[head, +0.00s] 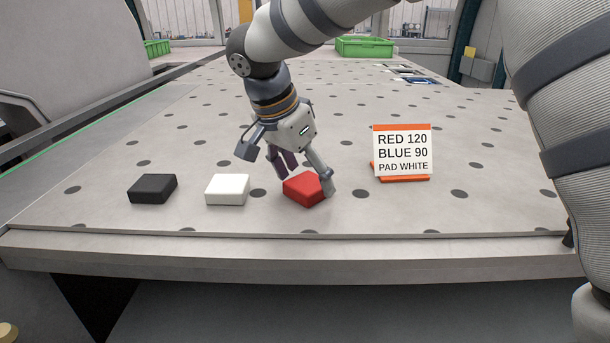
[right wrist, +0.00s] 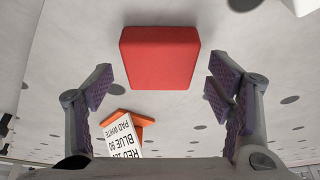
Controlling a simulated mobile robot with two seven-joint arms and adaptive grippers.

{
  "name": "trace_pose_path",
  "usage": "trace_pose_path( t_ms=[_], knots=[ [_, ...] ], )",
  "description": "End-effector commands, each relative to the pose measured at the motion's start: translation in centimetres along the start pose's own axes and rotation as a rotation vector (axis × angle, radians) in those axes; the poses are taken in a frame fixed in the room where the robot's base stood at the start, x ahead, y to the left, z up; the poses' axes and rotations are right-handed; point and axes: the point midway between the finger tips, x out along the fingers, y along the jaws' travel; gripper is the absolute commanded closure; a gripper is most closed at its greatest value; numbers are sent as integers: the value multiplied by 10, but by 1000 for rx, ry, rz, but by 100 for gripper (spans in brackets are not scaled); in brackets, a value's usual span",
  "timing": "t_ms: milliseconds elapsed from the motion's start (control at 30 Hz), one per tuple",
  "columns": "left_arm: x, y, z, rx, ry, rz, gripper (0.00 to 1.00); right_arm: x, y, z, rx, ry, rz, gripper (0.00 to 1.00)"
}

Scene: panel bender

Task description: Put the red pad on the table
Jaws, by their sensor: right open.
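The red pad (head: 303,189) lies flat on the perforated grey table (head: 330,221), near its front edge. My right gripper (head: 287,165) is at the pad, with one finger in front of the pad's right side in the head view. In the right wrist view the red pad (right wrist: 160,57) lies beyond the fingertips, in line with the gap between them. The right gripper (right wrist: 161,88) is open, with nothing between its fingers. My left gripper is not in view.
A white pad (head: 228,189) and a black pad (head: 153,189) lie to the left. A sign (head: 402,151) reading "RED 120 BLUE 90 PAD WHITE" stands on the right in an orange holder. A green crate (head: 365,46) stands at the back. The table between sign and crate is mostly clear.

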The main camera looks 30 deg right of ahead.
Motion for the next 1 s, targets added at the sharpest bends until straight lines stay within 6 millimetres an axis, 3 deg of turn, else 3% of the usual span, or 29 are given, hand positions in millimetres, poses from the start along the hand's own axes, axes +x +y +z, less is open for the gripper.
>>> trace_pose_path(
  t_ms=[300,500,1000],
  knots=[
    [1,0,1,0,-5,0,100,-80,-1,0,2,3,-6,25],
    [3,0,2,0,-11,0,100,-113,0,0,1,1,-1,25],
    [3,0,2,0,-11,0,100,-120,0,0,0,0,-1,25]
  ],
)
